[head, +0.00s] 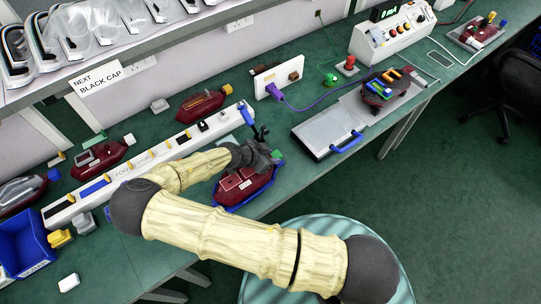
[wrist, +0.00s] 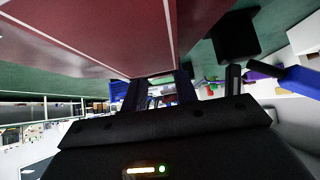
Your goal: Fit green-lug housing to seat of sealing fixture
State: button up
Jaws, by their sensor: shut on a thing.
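A dark red housing (head: 243,186) with pale-outlined panels is at my gripper, over a blue tray-like part (head: 229,208). A small green piece (head: 276,154) shows at its far end; I cannot tell for sure that it is a lug. My gripper (head: 258,156) is at the far end of this housing and shut on it; the fingers are mostly hidden in the head view. In the wrist view the housing (wrist: 95,32) fills the upper left, just beyond the fingers (wrist: 160,92). A grey plate with a blue handle (head: 322,130), possibly the sealing fixture, lies to the right.
A long white rack (head: 135,170) runs behind my gripper. More red housings (head: 200,106) lie beyond it. A blue bin (head: 22,243) is at left.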

jog(key=shift+f+b, duration=0.45)
jog(key=shift+f, duration=0.2)
jog(key=shift+f, duration=0.3)
jog(key=o, duration=1.1)
jog(key=shift+o, duration=0.2)
jog(key=b+v, duration=0.2)
jog(key=v, duration=1.5)
jog(key=shift+r, duration=0.2)
jog(key=shift+s+a, duration=0.1)
